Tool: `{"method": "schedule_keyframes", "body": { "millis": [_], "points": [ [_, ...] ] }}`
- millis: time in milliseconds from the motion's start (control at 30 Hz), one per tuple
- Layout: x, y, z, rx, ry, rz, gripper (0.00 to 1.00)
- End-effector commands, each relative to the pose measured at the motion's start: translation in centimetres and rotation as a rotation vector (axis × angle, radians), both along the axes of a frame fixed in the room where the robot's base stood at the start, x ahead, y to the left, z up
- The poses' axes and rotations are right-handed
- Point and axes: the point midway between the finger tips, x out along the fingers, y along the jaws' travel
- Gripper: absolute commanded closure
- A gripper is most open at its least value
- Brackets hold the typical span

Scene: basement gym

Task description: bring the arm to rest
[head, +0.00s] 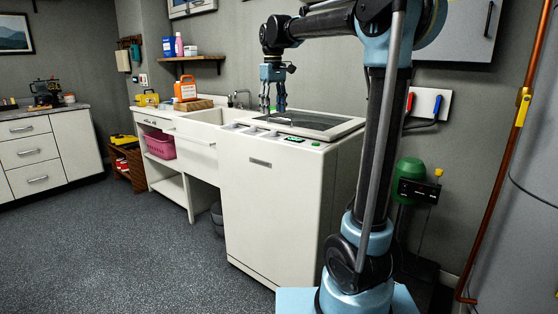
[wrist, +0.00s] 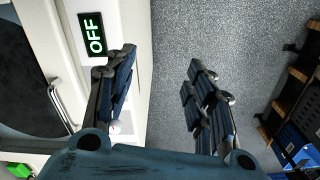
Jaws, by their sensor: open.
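My arm reaches up and over to the left in the head view, and my gripper (head: 273,108) hangs pointing down above the rear part of the white top-lid appliance (head: 272,195). In the wrist view the two fingers of my gripper (wrist: 158,68) stand wide apart with nothing between them. The left finger overlaps the white panel edge in the picture, beside a small dark display reading "OFF" (wrist: 95,33). Speckled floor shows between the fingers. I cannot tell the exact height of the fingertips above the appliance.
A white sink counter (head: 190,125) adjoins the appliance, with an orange jug (head: 186,91) and a pink basket (head: 160,146). A wall shelf (head: 190,58) holds bottles. A copper pipe (head: 508,150) and a green device (head: 410,172) are at right. The floor at left is clear.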

Motion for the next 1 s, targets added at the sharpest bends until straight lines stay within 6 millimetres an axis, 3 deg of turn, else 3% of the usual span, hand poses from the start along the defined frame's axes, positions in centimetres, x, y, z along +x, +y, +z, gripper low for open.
{"method": "schedule_keyframes", "body": {
  "millis": [467,767,1000],
  "points": [
    [-4.3,-5.8,-2.6,0.011,-0.028,-0.106,0.51],
    [-10.7,-11.0,-7.2,0.025,-0.063,-0.225,0.51],
    [-16.3,-14.8,-12.3,0.036,-0.094,-0.329,0.51]
  ]
}}
